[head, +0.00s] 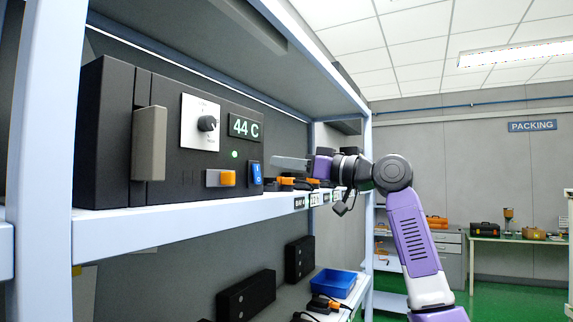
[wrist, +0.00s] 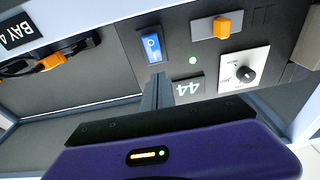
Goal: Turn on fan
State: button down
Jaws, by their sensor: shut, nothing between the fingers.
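A dark control box (head: 110,130) sits on the upper shelf. Its front has a knob on a white plate (head: 207,124), a green "44 C" display (head: 244,127), a lit green lamp (head: 235,154), an orange slider (head: 228,178) and a blue rocker switch (head: 255,174) marked I and O. No label reading "fan" is legible. My gripper (head: 275,163) is shut and empty, just right of the box. In the wrist view, my gripper's fingertips (wrist: 157,78) are close to the blue rocker switch (wrist: 152,47); I cannot tell whether they touch it.
Black and orange items (head: 290,183) lie on the shelf (head: 170,222) right of the box. A grey handle (head: 148,143) juts from the box's left front. A blue bin (head: 335,282) stands below. An upper shelf (head: 230,52) overhangs.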

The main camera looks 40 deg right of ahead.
jog(key=s+d+r+b, duration=0.1)
jog(key=s+d+b, duration=0.2)
jog(key=s, duration=0.6)
jog(key=shift+d+r, duration=0.2)
jog(key=shift+r, duration=0.1)
